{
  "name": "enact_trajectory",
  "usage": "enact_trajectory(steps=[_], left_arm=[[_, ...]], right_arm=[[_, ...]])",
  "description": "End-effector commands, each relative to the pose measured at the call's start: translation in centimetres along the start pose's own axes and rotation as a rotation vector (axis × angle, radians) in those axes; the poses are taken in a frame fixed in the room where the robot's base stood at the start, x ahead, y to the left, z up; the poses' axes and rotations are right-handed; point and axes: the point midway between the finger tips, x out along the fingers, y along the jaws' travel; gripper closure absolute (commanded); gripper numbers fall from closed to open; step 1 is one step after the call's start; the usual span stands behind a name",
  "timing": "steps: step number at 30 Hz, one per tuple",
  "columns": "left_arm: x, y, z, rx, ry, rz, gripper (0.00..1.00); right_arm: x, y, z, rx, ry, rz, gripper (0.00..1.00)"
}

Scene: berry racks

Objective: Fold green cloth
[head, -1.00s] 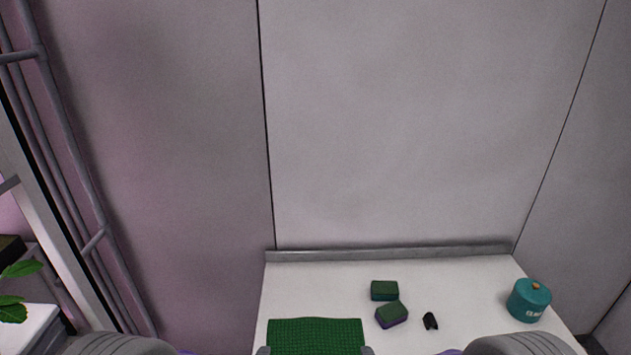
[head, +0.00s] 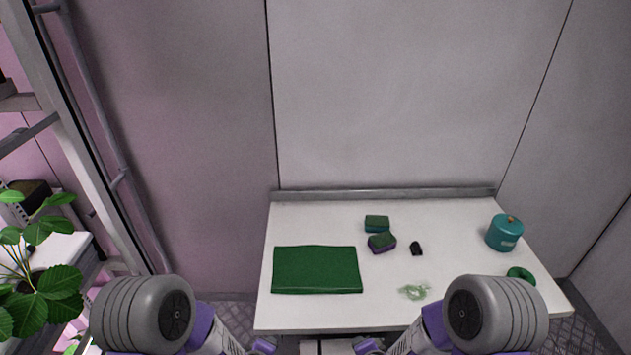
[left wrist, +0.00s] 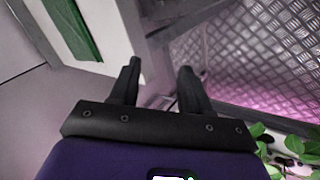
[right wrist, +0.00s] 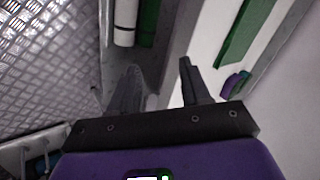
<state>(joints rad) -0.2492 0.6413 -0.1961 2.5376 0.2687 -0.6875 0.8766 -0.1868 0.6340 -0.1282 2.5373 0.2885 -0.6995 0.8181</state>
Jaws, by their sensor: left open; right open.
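The green cloth (head: 316,270) lies flat as a neat rectangle on the left part of the white table (head: 300,314). Its edges look straight; I cannot tell how many layers it has. Part of the cloth shows at the upper left of the left wrist view (left wrist: 76,28) and at the upper right of the right wrist view (right wrist: 246,30). My left gripper (left wrist: 160,68) is open and empty, off the table's front edge. My right gripper (right wrist: 159,67) is also open and empty, apart from the cloth. In the head view both grippers are mostly cut off at the bottom.
Two sponges (head: 377,223) (head: 382,243), a small black item (head: 416,249), a pale green tangle (head: 414,291), a teal canister (head: 504,233) and a green ring (head: 521,274) stand right of the cloth. A wall closes the back. A rack with plants (head: 50,290) is at left.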

Motion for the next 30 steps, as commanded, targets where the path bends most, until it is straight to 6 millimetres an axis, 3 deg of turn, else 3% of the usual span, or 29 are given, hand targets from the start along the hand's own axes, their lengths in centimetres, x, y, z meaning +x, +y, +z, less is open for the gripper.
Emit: enact_trajectory(steps=[6,9,12,18,30], left_arm=[[2.2,-8.1,3.7,0.336,-0.238,-0.178,0.53],[2.4,-11.8,6.2,0.505,-0.401,-0.215,0.53],[2.1,-14.3,8.1,0.63,-0.534,-0.212,0.53],[1.6,-16.2,9.9,0.743,-0.654,-0.181,0.53],[1.6,-16.2,10.0,0.751,-0.659,-0.178,0.53]], right_arm=[[2.2,7.9,3.8,-0.326,-0.239,0.172,0.53],[2.4,11.8,6.2,-0.492,-0.399,0.212,0.53],[2.1,14.3,8.2,-0.616,-0.531,0.212,0.53],[1.6,16.3,9.9,-0.727,-0.65,0.189,0.53],[1.6,16.4,10.0,-0.735,-0.655,0.187,0.53]])
